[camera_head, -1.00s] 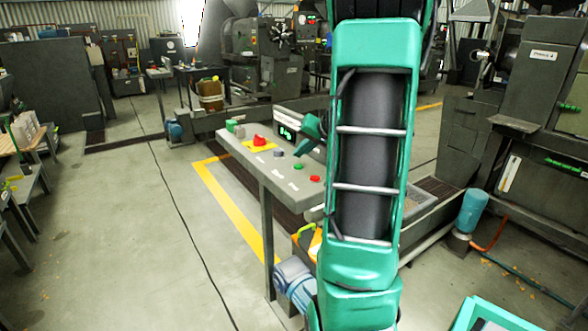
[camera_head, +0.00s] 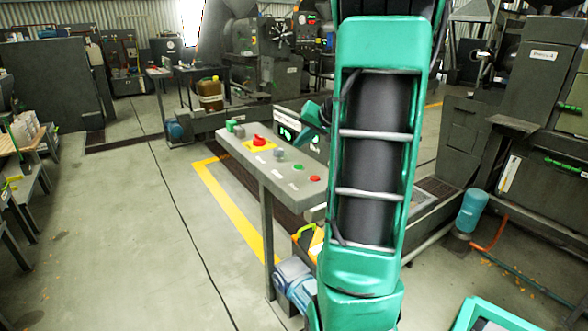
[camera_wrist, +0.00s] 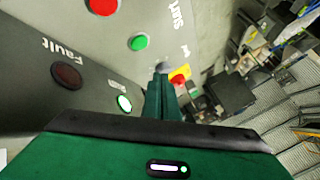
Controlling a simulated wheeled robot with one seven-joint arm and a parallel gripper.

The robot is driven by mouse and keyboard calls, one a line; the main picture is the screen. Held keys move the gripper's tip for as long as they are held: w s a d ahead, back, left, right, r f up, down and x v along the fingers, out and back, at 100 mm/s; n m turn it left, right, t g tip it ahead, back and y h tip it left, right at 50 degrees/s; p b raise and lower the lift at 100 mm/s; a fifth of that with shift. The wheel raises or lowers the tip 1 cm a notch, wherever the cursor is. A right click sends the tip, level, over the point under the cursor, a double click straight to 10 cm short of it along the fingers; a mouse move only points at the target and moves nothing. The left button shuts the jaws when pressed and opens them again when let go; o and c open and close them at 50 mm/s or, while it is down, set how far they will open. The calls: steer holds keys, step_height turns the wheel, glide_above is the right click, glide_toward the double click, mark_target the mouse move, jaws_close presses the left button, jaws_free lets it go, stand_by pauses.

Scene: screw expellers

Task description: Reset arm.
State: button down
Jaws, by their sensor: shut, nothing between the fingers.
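My gripper (camera_wrist: 161,82) is shut and empty in the wrist view, its green fingers held together. Its green tip part (camera_head: 313,114) also shows in the head view, left of my arm and above the back of the control panel (camera_head: 236,141). The gripper appears apart from the panel, with its buttons uncovered. My green arm stands upright across the right-middle of the head view and hides part of the panel's right end.
The panel has a red emergency button (camera_head: 259,140) on yellow, a green button (camera_head: 298,167) and a red button (camera_head: 315,178). Open floor (camera_head: 130,230) lies left; machinery (camera_head: 545,90) stands right.

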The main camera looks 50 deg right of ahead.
stand_by(0.3)
steer(key=s+a, duration=0.1)
steer(key=a, duration=0.2)
steer(key=s+a+f+n+g, duration=0.1)
steer(key=a, duration=0.2)
steer(key=s+a+f+g, duration=0.1)
steer(key=s+a, duration=0.1)
steer(key=shift+a+f+y, duration=0.15)
steer(key=shift+a+y, duration=0.25)
steer(key=s+a+f+n+g, duration=0.1)
steer(key=s+a+f+g, duration=0.1)
steer(key=s+a, duration=0.6)
steer(key=s+a+f+n+g, duration=0.2)
steer(key=s+a+g, duration=0.3)
steer(key=s, duration=0.9)
steer(key=a+f, duration=0.1)
steer(key=a, duration=0.2)
steer(key=shift+a+f+y, duration=0.3)
steer(key=shift+f, duration=0.05)
steer(key=shift+w+f, duration=0.25)
steer(key=shift+w, duration=0.35)
